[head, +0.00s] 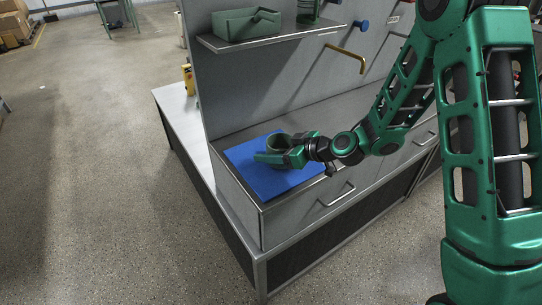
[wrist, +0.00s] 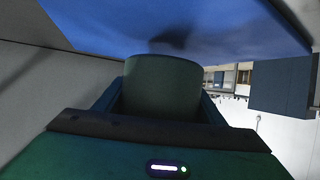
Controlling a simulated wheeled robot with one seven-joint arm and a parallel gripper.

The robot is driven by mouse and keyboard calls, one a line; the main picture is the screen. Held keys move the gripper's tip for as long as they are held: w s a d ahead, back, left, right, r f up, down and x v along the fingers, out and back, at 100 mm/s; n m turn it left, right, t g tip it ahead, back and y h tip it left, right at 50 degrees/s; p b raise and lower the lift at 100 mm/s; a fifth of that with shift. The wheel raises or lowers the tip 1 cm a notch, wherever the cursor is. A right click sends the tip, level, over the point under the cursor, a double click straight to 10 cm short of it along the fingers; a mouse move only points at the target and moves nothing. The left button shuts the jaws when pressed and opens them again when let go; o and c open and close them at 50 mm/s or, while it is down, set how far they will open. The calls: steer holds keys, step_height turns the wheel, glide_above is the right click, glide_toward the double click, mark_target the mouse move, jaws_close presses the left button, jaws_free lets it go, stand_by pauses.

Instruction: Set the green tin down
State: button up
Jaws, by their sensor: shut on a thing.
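The green tin (head: 275,142) is in my gripper (head: 282,153), over the blue mat (head: 250,178) on the workbench. In the wrist view the tin (wrist: 163,88) fills the space between the two fingers of my gripper (wrist: 163,105), which are shut on its sides. The blue mat (wrist: 110,22) shows beyond the tin, with a dark shadow on it near the tin. The tin's base is hidden in the head view, so I cannot tell whether it touches the mat.
A shelf (head: 270,40) above the bench holds a green bin (head: 245,24). A yellow hooked bar (head: 346,58) and a blue knob (head: 361,24) stick out from the back panel. A drawer handle (head: 337,195) is on the bench front. The mat's near part is bare.

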steer(key=shift+f, duration=1.2)
steer(key=o, duration=1.2)
steer(key=shift+f, duration=0.1)
steer(key=v, duration=1.1)
steer(key=shift+s+d+r, duration=0.3)
steer(key=shift+d+r, duration=0.05)
